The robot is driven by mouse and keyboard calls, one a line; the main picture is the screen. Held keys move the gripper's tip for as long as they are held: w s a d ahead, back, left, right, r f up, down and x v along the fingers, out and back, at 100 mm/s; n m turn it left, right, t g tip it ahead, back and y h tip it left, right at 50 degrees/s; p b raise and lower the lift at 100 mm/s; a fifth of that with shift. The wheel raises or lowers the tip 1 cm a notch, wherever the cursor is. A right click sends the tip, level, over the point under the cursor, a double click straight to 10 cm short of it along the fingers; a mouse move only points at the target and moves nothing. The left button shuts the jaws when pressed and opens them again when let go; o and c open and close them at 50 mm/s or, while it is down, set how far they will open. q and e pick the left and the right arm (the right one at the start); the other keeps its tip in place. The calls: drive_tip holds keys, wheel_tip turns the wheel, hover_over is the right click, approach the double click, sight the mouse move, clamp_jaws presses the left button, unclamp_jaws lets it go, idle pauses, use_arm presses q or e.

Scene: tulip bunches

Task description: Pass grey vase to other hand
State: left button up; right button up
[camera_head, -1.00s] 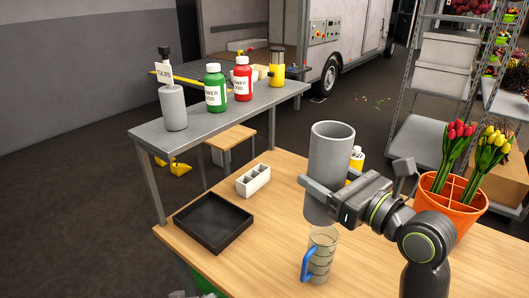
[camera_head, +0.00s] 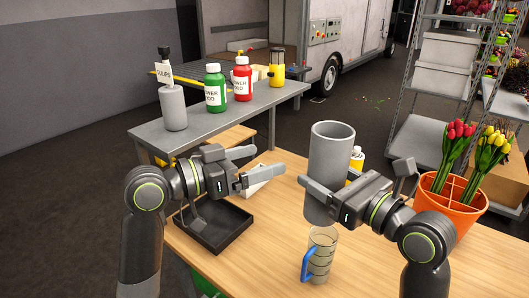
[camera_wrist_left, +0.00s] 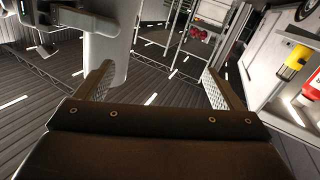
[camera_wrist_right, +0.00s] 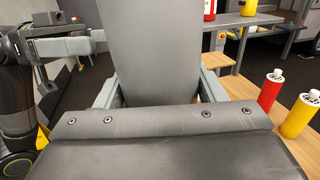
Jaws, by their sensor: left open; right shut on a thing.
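The grey vase (camera_head: 331,150) is an upright cylinder held above the wooden table. My right gripper (camera_head: 318,190) is shut on its lower part, and in the right wrist view the vase (camera_wrist_right: 150,45) fills the space between the fingers. My left gripper (camera_head: 258,165) is open and empty, to the left of the vase and apart from it, with its fingers pointing toward it. In the left wrist view a pale upright shape, which looks like the vase (camera_wrist_left: 108,45), stands by the left finger.
A measuring jug (camera_head: 320,255) with a blue handle stands below the vase. A black tray (camera_head: 213,240) and a partly hidden white divided box (camera_head: 258,186) lie under my left gripper. An orange pot (camera_head: 450,204) of tulips is at right; a yellow bottle (camera_head: 357,160) stands behind the vase.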

sight(332, 141)
use_arm(q)
drive_tip(key=s+d+r+m+g+h, duration=0.1)
drive_tip(key=s+d+r+m+g, duration=0.1)
drive_tip(key=s+r+m, duration=0.3)
drive_tip(key=shift+n, duration=0.7)
drive_tip(key=x, duration=0.7)
drive_tip(key=s+x, duration=0.1)
drive_tip(key=x, duration=0.3)
drive_tip(key=shift+d+r, duration=0.35)
drive_tip(key=shift+d, duration=0.2)
drive_tip(key=c, duration=1)
drive_tip(key=shift+c, duration=0.5)
use_arm(e)
drive_tip(key=o, duration=1.5)
drive_tip(key=shift+c, duration=0.2)
drive_tip(key=shift+f, duration=0.1)
